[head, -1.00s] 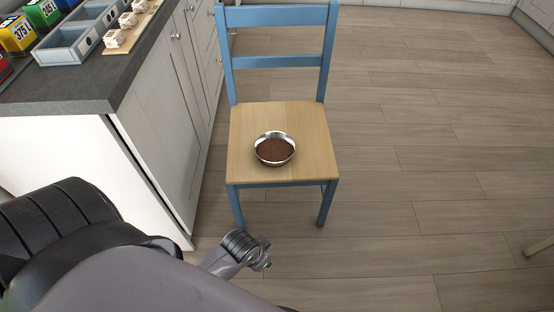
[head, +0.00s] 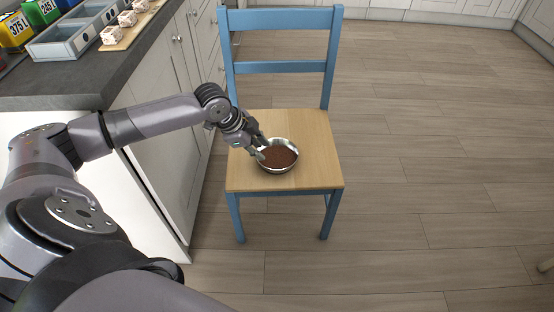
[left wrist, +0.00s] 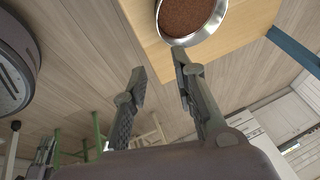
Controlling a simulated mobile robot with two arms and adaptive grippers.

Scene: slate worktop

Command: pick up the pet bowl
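The pet bowl (head: 278,157) is a shiny metal bowl filled with brown food, upright on the wooden seat of a blue chair (head: 315,128). My left gripper (head: 262,150) is at the bowl's left rim in the head view. In the left wrist view the gripper (left wrist: 158,62) has its two fingers apart with nothing held between them. The bowl (left wrist: 190,18) shows at the top there, just beyond the right-hand fingertip; I cannot tell whether they touch.
A slate worktop (head: 70,92) over white cabinets stands at the left, with a grey divided tray (head: 75,42), pink-and-white blocks and coloured boxes on it. The chair's backrest (head: 280,67) rises behind the bowl. The floor right of the chair is clear.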

